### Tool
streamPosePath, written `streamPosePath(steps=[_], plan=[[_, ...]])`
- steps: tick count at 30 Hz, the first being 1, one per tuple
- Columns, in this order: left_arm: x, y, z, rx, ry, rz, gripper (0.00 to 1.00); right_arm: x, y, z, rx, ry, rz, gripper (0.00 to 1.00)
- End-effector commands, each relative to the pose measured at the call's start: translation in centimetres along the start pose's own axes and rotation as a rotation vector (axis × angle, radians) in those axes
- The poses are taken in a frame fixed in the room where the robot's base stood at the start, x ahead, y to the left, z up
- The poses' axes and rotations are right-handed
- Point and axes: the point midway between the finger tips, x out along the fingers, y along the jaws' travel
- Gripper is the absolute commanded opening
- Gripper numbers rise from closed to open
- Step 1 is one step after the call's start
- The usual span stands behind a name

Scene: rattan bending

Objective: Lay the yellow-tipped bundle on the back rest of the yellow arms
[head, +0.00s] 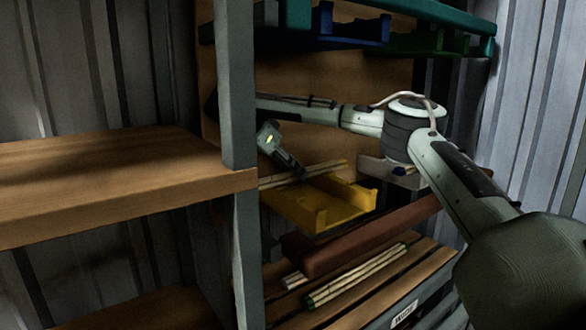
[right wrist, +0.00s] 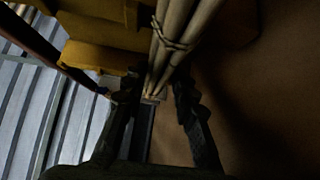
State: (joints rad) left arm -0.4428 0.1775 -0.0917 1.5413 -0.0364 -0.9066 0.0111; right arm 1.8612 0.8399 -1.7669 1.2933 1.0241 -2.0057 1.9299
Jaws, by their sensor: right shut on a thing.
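The yellow-tipped bundle (head: 325,168) is a set of pale rods, seen behind the yellow arms (head: 312,212) in the head view. In the right wrist view the bundle (right wrist: 176,38) is tied with thin wire and its near end lies between my fingers. My right gripper (head: 298,172) is shut on it; the fingers also show in the right wrist view (right wrist: 154,94). The yellow arms (right wrist: 95,58) are at upper left there, beside the bundle. I cannot tell whether the bundle touches them. My left gripper is not in view.
Blue (head: 350,28) and green (head: 420,43) arms are higher on the rack. A red-brown bar (head: 365,238) runs below the yellow arms. A green-tipped bundle (head: 358,277) lies on the slatted shelf beneath. A grey post (head: 238,90) and empty wooden shelf (head: 100,175) stand left.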

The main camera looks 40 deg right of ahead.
Motion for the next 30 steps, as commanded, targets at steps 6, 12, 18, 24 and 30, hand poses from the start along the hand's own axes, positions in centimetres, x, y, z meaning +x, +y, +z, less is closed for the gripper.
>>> streamPosePath(steps=[6, 12, 18, 24, 30], plan=[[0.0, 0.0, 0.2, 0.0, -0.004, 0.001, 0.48, 0.1, 0.0, 0.1, 0.0, 0.0, 0.001, 0.47], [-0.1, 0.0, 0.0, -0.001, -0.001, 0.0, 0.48, 0.1, 0.0, 0.1, 0.0, 0.0, 0.001, 0.48], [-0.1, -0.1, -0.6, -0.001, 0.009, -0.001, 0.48, -0.7, -0.1, -0.1, -0.001, 0.002, -0.002, 0.48], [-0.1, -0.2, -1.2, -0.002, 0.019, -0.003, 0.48, -4.1, -0.1, -0.2, 0.0, 0.004, -0.005, 0.48], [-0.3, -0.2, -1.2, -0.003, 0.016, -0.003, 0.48, -6.9, -0.1, -0.1, 0.0, 0.003, -0.002, 0.48]])
